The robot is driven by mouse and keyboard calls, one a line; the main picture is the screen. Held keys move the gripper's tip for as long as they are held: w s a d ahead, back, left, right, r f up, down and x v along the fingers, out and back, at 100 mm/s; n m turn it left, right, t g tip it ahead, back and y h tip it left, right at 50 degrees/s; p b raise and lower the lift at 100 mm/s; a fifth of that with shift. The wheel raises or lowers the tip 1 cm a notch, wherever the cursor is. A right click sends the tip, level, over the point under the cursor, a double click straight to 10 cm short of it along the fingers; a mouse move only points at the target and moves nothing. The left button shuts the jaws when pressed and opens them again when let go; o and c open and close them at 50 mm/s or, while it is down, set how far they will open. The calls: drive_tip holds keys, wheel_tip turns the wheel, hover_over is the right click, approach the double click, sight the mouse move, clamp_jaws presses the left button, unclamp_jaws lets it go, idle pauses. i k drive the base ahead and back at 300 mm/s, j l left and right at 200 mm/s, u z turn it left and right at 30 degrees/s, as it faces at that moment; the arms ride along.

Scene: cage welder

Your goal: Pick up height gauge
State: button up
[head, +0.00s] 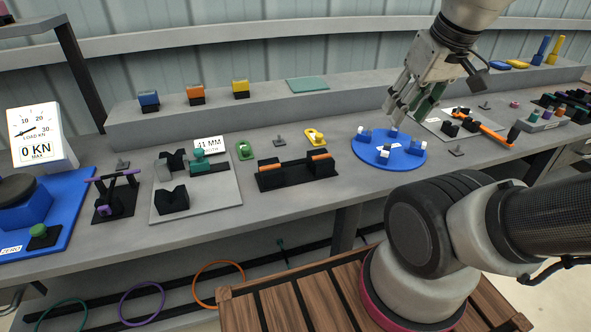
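I cannot tell for certain which object is the height gauge. A teal and black device (208,163) stands by a "41 MM" sign (208,144) on a grey plate (221,192) at left centre, with black V-shaped blocks beside it. My gripper (405,112) points down at the right, above the back of the blue round disc (368,153). A green part (431,100) shows at its fingers; I cannot tell whether it is held or lies behind them. The finger gap is not clear.
A dial gauge (36,133) reading 0 KN stands far left. A black fixture with orange strips (296,172) sits mid-bench. An orange-handled tool (481,126) lies right of the disc. Coloured blocks (195,93) line the back ledge. Bare bench (320,200) shows in front.

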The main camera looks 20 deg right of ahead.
sight(149, 101)
drive_tip(key=i+j, duration=0.1)
drive_tip(key=j, duration=0.4)
drive_tip(key=i+j, duration=0.1)
drive_tip(key=j, duration=0.85)
drive_tip(key=i+j, duration=0.15)
drive_tip(key=j, duration=0.3)
